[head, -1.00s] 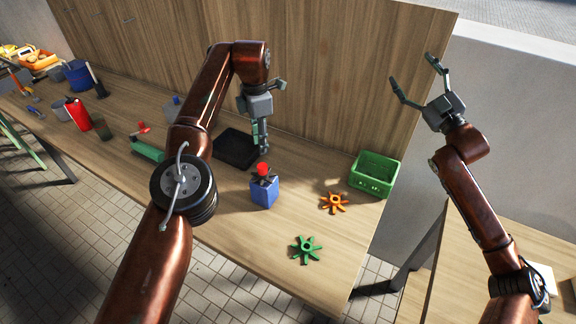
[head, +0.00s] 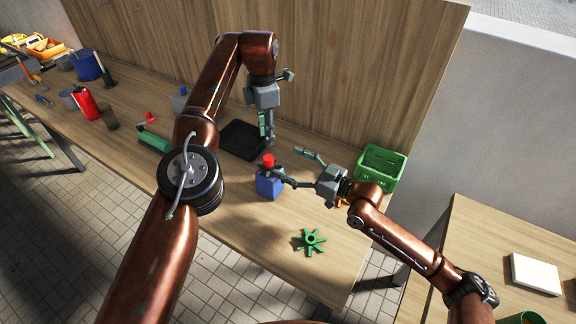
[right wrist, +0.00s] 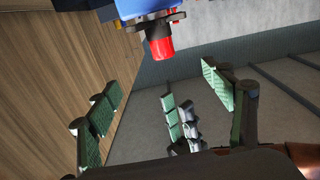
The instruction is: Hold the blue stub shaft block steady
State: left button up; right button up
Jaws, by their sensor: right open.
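The blue stub shaft block (head: 270,186) stands upright on the wooden table, with a dark collar and a red cap (head: 267,160) on top. My right gripper (head: 300,168) is open just right of the block, its fingers pointing left. One finger reaches beside the dark collar; I cannot tell whether it touches. In the right wrist view the fingers (right wrist: 160,115) are spread with nothing between them, and the blue block (right wrist: 134,9) with its red cap shows at the top edge. My left gripper (head: 267,130) points down above the black tray, behind the block; its finger opening is unclear.
A black tray (head: 236,140) lies behind the block. A green star-shaped part (head: 310,241) lies in front, and an orange part is mostly hidden behind my right gripper. A green crate (head: 378,160) stands at the right. A green block (head: 153,141) lies to the left.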

jog(key=shift+s+a+f, duration=0.3)
jog(key=shift+a+f, duration=0.1)
jog(key=shift+f, duration=0.3)
send_near(270, 176)
jog(key=w, duration=0.1)
jog(key=w+a+f, duration=0.1)
jog(key=w, duration=0.1)
jog(key=w+a, duration=0.1)
jog(key=shift+w+a+f, duration=0.15)
jog(key=shift+f, duration=0.1)
jog(key=x, duration=0.7)
jog(key=shift+a, duration=0.15)
jog(key=shift+c, duration=0.3)
